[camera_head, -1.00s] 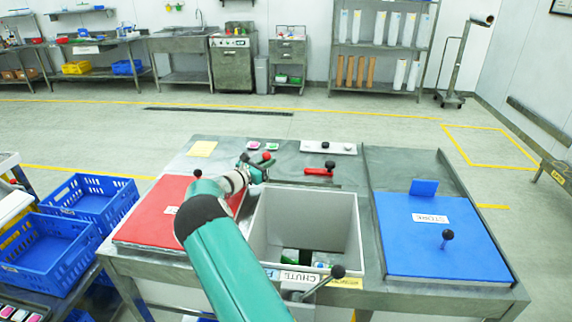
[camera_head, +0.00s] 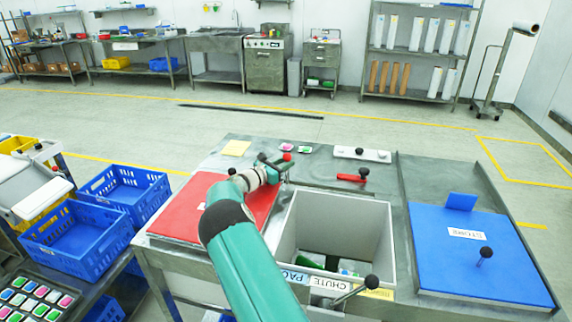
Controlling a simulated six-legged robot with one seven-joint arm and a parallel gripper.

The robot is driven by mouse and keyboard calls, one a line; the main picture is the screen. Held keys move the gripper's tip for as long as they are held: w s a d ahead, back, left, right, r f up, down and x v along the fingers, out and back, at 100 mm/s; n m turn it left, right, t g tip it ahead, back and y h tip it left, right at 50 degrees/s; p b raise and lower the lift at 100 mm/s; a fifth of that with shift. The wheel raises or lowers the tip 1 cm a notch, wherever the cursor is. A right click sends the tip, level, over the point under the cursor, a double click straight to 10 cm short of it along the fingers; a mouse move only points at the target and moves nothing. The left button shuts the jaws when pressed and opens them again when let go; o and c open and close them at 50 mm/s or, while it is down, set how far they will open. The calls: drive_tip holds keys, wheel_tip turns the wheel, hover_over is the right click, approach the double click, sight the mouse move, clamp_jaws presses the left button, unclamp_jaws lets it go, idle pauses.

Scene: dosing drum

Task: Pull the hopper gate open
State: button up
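The grey open hopper (camera_head: 372,222), labelled CHUTE, is set in the steel bench right of my arm. A lever with a black knob (camera_head: 372,281) sticks out at its front right; I cannot tell whether it works the gate. Through the hopper's bottom opening I see a dark gap and some packets. My gripper (camera_head: 278,165) is over the bench behind the hopper's far left corner, apart from the black-knobbed lever. A small red ball shows at its tip. The fingers are too small to tell whether they are open or shut.
A red lid (camera_head: 192,218) lies left of the hopper, partly behind my arm. A blue lid (camera_head: 475,262) labelled STORE is on the right. A red handle (camera_head: 351,178) with a black knob is behind the hopper. Blue crates (camera_head: 80,245) stand at the left.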

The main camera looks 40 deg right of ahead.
drive_tip(key=shift+s+d, duration=0.2)
drive_tip(key=shift+d, duration=0.05)
drive_tip(key=a, duration=0.4)
drive_tip(key=s+a, duration=0.1)
drive_tip(key=a, duration=0.4)
drive_tip(key=s+a, duration=0.1)
drive_tip(key=a, duration=0.3)
drive_tip(key=shift+a, duration=0.35)
drive_tip(key=shift+r, duration=0.1)
